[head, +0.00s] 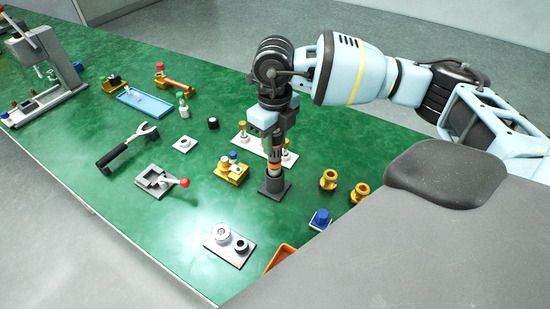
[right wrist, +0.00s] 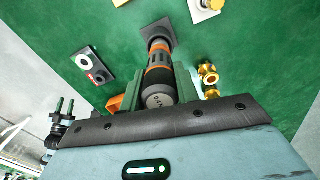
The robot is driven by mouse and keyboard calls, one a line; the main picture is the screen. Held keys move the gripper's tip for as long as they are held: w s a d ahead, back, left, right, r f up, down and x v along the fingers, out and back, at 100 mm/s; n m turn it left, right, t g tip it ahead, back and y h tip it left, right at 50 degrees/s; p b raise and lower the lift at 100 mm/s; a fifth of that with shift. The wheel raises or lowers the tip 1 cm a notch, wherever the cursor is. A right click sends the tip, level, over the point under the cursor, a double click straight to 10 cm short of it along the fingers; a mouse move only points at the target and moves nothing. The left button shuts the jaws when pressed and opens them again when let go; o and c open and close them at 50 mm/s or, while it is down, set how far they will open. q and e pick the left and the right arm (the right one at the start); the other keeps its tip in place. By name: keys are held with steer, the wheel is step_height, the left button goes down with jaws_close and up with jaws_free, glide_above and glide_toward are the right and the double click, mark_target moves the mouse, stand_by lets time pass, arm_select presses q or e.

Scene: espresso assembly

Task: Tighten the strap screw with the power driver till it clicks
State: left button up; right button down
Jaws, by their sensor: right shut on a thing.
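The power driver (head: 274,157), dark with an orange band, stands upright with its lower end in a dark square-based holder (head: 274,188). My right gripper (head: 273,130) points down from above and is shut on the driver's upper body. In the right wrist view the driver (right wrist: 159,72) lies between the fingers of my right gripper (right wrist: 158,92), with the holder (right wrist: 157,33) at its far end. A brass block with a blue cap (head: 231,168) stands just left of the holder. I cannot tell which small part is the strap screw. My left gripper is not in view.
A white plate with upright brass-topped posts (head: 265,147) is behind the driver. Brass fittings (head: 328,180), a blue-topped part (head: 320,219) and an orange tray (head: 280,257) are near the front edge.

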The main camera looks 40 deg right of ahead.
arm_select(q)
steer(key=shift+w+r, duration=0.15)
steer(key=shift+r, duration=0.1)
arm_select(e)
steer(key=shift+r, duration=0.35)
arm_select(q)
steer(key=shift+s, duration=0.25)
arm_select(e)
steer(key=shift+r, duration=0.2)
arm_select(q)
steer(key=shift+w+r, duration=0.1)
arm_select(e)
steer(key=shift+r+p, duration=0.6)
steer(key=shift+r, duration=0.1)
steer(key=shift+r+p, duration=0.35)
steer(key=shift+r, duration=0.35)
steer(key=shift+r+p, duration=0.35)
steer(key=shift+r, duration=0.35)
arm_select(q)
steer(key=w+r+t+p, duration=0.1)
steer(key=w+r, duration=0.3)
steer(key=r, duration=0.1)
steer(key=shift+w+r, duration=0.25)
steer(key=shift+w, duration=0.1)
arm_select(e)
steer(key=shift+r, duration=1.4)
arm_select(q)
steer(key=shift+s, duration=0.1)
